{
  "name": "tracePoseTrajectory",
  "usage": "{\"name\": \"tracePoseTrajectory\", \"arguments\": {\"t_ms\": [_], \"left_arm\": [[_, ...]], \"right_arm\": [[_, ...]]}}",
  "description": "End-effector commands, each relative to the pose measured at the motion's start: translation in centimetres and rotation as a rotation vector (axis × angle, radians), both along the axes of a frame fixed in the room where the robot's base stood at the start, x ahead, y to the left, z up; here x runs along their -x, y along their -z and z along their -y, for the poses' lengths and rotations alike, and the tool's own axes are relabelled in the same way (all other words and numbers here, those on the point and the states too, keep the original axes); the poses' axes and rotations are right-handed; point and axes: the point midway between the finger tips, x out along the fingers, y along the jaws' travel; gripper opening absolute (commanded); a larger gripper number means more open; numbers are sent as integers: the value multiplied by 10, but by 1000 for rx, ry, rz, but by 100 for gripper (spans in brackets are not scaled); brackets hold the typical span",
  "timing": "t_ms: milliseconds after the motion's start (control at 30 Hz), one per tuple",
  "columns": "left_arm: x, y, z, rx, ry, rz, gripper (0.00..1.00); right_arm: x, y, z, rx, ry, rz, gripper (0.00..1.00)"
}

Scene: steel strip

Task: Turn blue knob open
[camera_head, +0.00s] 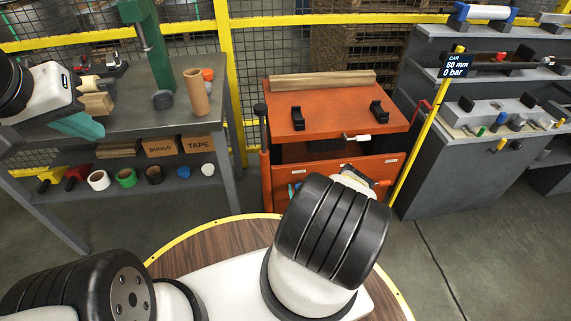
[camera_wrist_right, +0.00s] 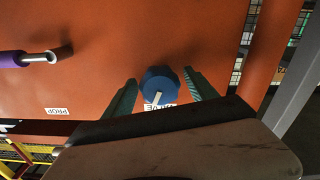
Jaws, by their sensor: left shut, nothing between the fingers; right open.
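The blue knob (camera_wrist_right: 160,82) sits on the orange cart's panel (camera_wrist_right: 105,60) in the right wrist view, with a pale pointer at its lower side. My right gripper (camera_wrist_right: 160,76) is open, one teal finger on each side of the knob, with a visible gap to each. A label behind the knob is partly covered. In the head view my right arm hides most of the panel and this gripper. My left gripper (camera_head: 82,126) is shut and empty, at the far left over the grey bench.
The orange cart (camera_head: 345,105) has two black blocks and a wooden bar on top. In the wrist view a purple-handled rod (camera_wrist_right: 30,58) and a PROP label (camera_wrist_right: 56,111) lie left of the knob. A grey bench (camera_head: 140,110) and a yellow post (camera_head: 424,130) flank the cart.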

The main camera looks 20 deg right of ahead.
Motion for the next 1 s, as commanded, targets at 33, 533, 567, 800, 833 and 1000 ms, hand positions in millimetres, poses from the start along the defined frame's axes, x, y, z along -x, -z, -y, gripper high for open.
{"name": "tracePoseTrajectory", "arguments": {"t_ms": [33, 533, 567, 800, 833, 1000], "left_arm": [[0, 0, 0, 0, 0, 0, 0], [0, 0, 0, 0, 0, 0, 0], [0, 0, 0, 0, 0, 0, 0], [0, 0, 0, 0, 0, 0, 0], [0, 0, 0, 0, 0, 0, 0], [0, 0, 0, 0, 0, 0, 0]], "right_arm": [[0, 0, 0, 0, 0, 0, 66], [0, 0, 0, -10, 0, 2, 5], [0, 0, 0, -16, 0, 4, 5], [0, 0, 0, -110, -1, 27, 5], [0, 0, 0, -128, -1, 32, 5], [0, 0, 0, -263, -1, 64, 5]]}}
